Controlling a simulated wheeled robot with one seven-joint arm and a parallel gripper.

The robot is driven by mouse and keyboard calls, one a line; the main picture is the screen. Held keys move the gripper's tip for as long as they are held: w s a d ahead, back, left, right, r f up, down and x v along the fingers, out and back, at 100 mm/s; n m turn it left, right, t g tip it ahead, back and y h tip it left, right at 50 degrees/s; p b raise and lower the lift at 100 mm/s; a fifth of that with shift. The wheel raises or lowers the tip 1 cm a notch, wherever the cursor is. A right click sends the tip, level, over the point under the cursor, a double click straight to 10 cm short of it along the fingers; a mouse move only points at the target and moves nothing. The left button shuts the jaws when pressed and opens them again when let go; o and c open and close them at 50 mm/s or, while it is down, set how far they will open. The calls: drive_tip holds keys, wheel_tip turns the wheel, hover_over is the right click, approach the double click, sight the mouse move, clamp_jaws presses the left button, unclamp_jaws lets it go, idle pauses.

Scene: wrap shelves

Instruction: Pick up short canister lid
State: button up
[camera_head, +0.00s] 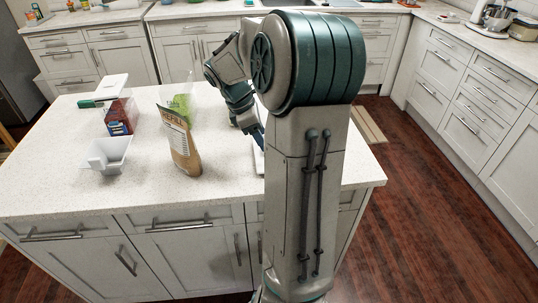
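My gripper (258,138) points down over the island counter, right of the brown pouch. It is mostly hidden behind my own arm, so I cannot see its fingers clearly or anything between them. A pale flat thing (258,162) lies below it, largely covered by my arm. It may be the short canister lid, but I cannot tell, nor whether my gripper touches it. A white square container (117,160) stands at the left of the counter, with a small white piece (97,158) at its left side.
On the island (40,170), a brown "REFILL" pouch (180,145) stands upright beside a green-and-clear bag (181,103). A dark red and blue pack (121,116) and a green-handled item (92,103) are behind the container. The front left counter is clear.

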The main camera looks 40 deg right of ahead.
drive_tip(key=x, duration=0.4)
drive_tip(key=shift+d+f, duration=0.15)
drive_tip(key=shift+d, duration=0.1)
drive_tip(key=shift+w, duration=0.1)
drive_tip(key=c, duration=1.1)
